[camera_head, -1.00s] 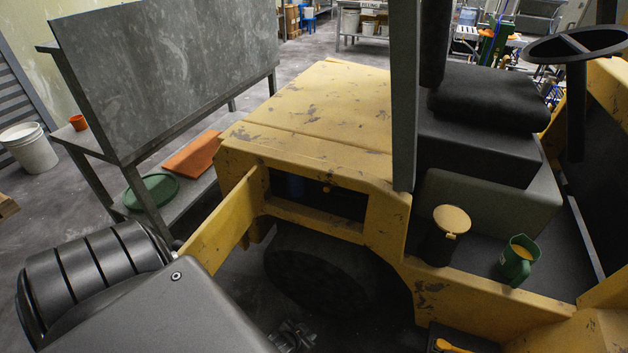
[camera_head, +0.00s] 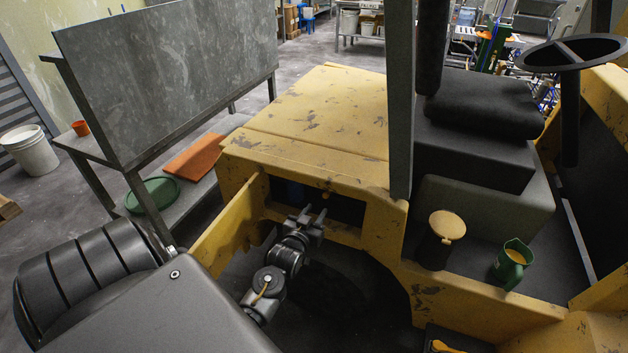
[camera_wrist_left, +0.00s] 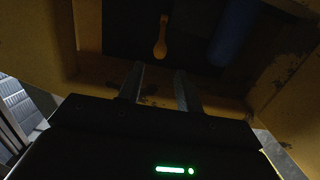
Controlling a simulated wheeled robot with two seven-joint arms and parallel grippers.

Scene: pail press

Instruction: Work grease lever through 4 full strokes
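A short orange-yellow lever (camera_wrist_left: 161,36) hangs inside the dark opening in the yellow machine's side, with a rounded lower end. In the head view only a small part of it shows, near the opening's top edge. My left gripper (camera_head: 315,212) is at the mouth of this opening, fingers pointing in. In the left wrist view its two fingers (camera_wrist_left: 159,86) are apart with nothing between them, and the lever is beyond their tips, roughly centred. My right gripper is not in view.
An open yellow panel (camera_head: 229,218) is left of my left arm. A green jug (camera_head: 511,263) and a lidded dark container (camera_head: 441,238) stand on the machine's step.

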